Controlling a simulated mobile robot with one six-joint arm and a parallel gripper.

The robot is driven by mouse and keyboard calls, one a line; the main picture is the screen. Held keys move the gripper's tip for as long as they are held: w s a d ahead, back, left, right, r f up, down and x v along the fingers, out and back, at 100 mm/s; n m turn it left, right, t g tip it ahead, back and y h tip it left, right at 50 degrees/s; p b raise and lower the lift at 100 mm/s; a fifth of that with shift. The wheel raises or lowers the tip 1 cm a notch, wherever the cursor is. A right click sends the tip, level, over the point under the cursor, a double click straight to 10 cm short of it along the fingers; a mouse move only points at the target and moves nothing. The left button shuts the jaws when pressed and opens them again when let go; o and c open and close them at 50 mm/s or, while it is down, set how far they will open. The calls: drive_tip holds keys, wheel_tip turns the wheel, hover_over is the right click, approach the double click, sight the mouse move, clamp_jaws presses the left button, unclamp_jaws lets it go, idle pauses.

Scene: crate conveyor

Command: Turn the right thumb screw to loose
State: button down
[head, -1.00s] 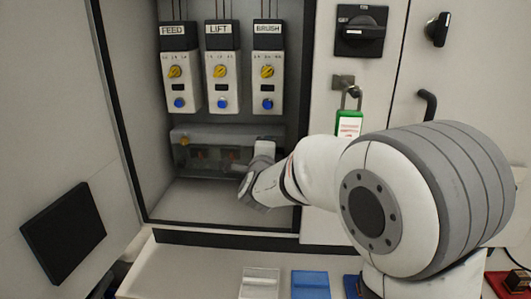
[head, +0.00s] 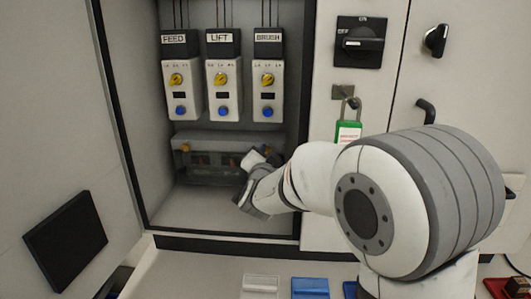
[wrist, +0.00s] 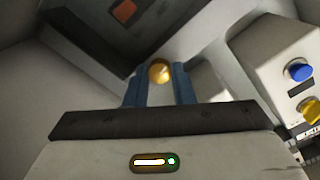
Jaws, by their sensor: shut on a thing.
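The right thumb screw (wrist: 159,71) is a round brass knob, in the wrist view between the two blue fingers of my gripper (wrist: 160,86). My gripper is shut on it. In the head view my gripper (head: 258,160) is at the right end of the clear cover (head: 205,172), low in the open cabinet, and hides the right screw there. The left thumb screw (head: 185,147) shows as a small brass knob at the cover's upper left. I cannot tell how far the right screw is turned.
Above the cover hang three modules, FEED (head: 181,92), LIFT (head: 224,90) and BRUSH (head: 268,92), with yellow knobs and blue buttons. A green padlock tag (head: 348,133) hangs right of the opening. The cabinet floor (head: 200,208) is clear.

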drive_tip(key=n+p, duration=0.1)
drive_tip(key=n, duration=0.2)
drive_tip(key=shift+n, duration=0.4)
drive_tip(key=n+p, duration=0.2)
drive_tip(key=n, duration=0.1)
drive_tip(key=shift+n, duration=0.3)
drive_tip(key=n+p, duration=0.2)
drive_tip(key=n, duration=0.2)
drive_tip(key=shift+n+p, duration=0.8)
drive_tip(key=shift+n, duration=1.2)
drive_tip(key=c, duration=1.2)
unclamp_jaws()
drive_tip(key=shift+c, duration=0.2)
drive_tip(key=shift+s, duration=0.1)
